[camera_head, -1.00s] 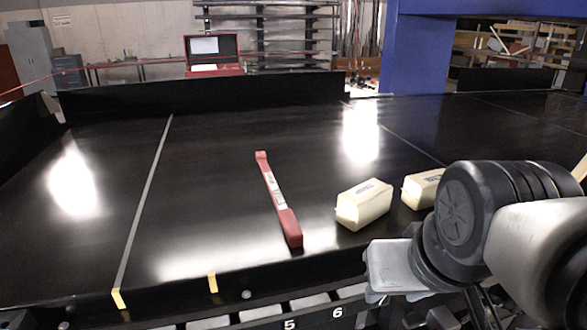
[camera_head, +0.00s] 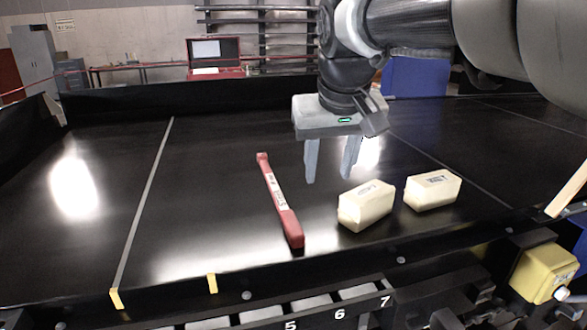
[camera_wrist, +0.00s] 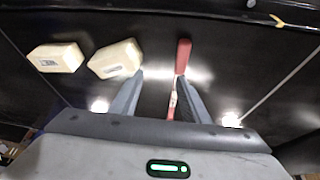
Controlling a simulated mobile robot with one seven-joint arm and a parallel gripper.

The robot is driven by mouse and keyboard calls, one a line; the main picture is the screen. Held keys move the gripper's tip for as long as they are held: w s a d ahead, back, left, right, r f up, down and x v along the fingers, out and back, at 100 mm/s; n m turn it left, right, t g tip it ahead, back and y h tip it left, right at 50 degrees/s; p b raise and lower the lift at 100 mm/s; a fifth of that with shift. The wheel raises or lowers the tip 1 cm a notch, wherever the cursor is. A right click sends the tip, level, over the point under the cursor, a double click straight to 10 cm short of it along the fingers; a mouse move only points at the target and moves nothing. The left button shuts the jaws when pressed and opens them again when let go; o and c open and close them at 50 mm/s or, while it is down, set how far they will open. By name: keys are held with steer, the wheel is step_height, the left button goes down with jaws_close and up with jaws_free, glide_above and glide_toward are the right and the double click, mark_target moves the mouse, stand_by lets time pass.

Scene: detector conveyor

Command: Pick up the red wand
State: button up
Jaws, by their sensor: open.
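The red wand (camera_head: 279,203) lies flat on the black conveyor, long and thin with a white label on its middle. Its thicker end is toward the near edge. My gripper (camera_head: 331,178) is open and empty above the belt, to the right of the wand in the head view. In the wrist view, the wand (camera_wrist: 183,58) shows between and beyond the two fingers of my gripper (camera_wrist: 155,82). Part of the wand is hidden behind the right finger there. The fingers look apart from it.
Two cream blocks lie right of the wand: a nearer one (camera_head: 366,205) and another (camera_head: 433,190); both also show in the wrist view (camera_wrist: 117,58) (camera_wrist: 56,57). A raised black wall (camera_head: 200,96) runs along the back. The belt left of the wand is clear.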

steer(key=n, duration=0.1)
glide_toward(278, 195)
steer(key=shift+w+d+f+g+y, duration=0.1)
steer(key=shift+w+f+g+y, duration=0.1)
steer(key=shift+f, duration=0.4)
steer(key=shift+w+d+f+g+y, duration=0.1)
steer(key=shift+d+f+g+y, duration=0.1)
steer(key=shift+f, duration=0.45)
steer(key=shift+w+x, duration=0.15)
steer(key=shift+x, duration=1.15)
steer(key=shift+w+x, duration=0.15)
steer(key=shift+x, duration=1.15)
steer(key=shift+r, duration=0.2)
jaws_close()
